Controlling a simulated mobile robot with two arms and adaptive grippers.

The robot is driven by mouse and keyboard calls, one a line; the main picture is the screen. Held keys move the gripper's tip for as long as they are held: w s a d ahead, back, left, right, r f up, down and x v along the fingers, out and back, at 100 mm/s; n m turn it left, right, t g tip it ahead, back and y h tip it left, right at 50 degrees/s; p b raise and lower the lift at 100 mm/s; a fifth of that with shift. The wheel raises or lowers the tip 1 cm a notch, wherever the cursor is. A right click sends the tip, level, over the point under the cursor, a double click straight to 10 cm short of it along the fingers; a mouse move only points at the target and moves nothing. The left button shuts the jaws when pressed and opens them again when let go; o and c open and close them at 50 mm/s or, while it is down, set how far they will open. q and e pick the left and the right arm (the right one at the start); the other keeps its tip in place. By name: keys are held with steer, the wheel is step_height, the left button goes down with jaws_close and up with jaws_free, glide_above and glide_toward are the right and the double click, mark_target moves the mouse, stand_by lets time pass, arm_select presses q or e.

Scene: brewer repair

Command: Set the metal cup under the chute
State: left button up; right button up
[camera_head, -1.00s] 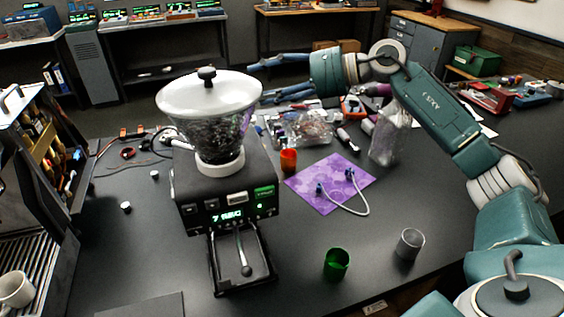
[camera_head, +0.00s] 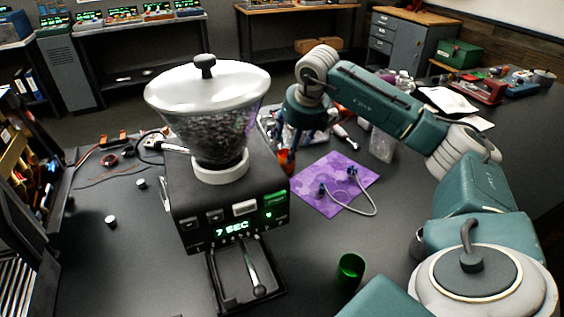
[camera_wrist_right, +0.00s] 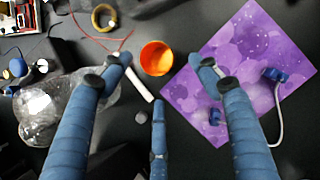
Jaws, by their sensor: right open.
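The grinder's chute area (camera_head: 238,238) is on its front, below the "7 SEC" display and above a tray (camera_head: 232,282) with nothing standing on it. A grey, metal-looking cup (camera_head: 418,243) is mostly hidden behind my right arm in the head view. An orange cup (camera_head: 286,161) stands right of the grinder. In the right wrist view the orange cup (camera_wrist_right: 156,59) is open side up, between and beyond my fingertips. My right gripper (camera_wrist_right: 162,75) is open and empty, and in the head view (camera_head: 290,138) it hangs over the orange cup. My left gripper is out of view.
A green cup (camera_head: 350,268) stands at the front. A purple mat (camera_head: 335,180) with a blue-ended cable lies right of the orange cup. A clear bag (camera_wrist_right: 60,105), cables and small parts lie nearby. The table between grinder and green cup is clear.

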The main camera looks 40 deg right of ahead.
mark_target(286, 155)
steer(key=shift+p+x, duration=0.3)
steer(key=shift+x, duration=0.95)
steer(key=p+x, duration=0.1)
steer(key=x, duration=0.1)
steer(key=p+x, duration=0.1)
steer(key=x, duration=0.1)
steer(key=shift+w, duration=0.4)
steer(key=shift+w+f, duration=0.15)
steer(key=shift+f, duration=0.15)
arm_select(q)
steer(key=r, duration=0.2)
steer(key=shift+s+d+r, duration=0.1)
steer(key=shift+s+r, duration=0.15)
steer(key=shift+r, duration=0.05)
arm_select(e)
steer(key=c, duration=1.2)
steer(key=shift+r, duration=0.1)
